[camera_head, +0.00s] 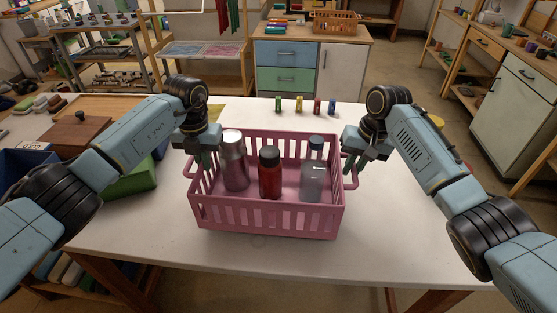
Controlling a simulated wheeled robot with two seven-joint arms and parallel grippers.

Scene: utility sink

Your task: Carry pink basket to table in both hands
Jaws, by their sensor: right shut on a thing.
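The pink basket (265,218) is upright over the middle of the white table (400,235); it looks to be resting on the top, though its underside is hidden. It holds a silvery-pink bottle (235,170), a red bottle with a black cap (270,178) and a clear bottle with a grey cap (312,180). My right gripper (352,158) is shut on the basket's right handle. My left gripper (207,158) is at the basket's left side, close by the left handle (188,168); its fingers overlap and their gap is hidden.
Several small coloured objects (299,104) stand in a row behind the basket. A green box (130,180) and a brown wooden box (75,131) are to the left. The table is bare in front and to the right. A cabinet (287,68) stands behind.

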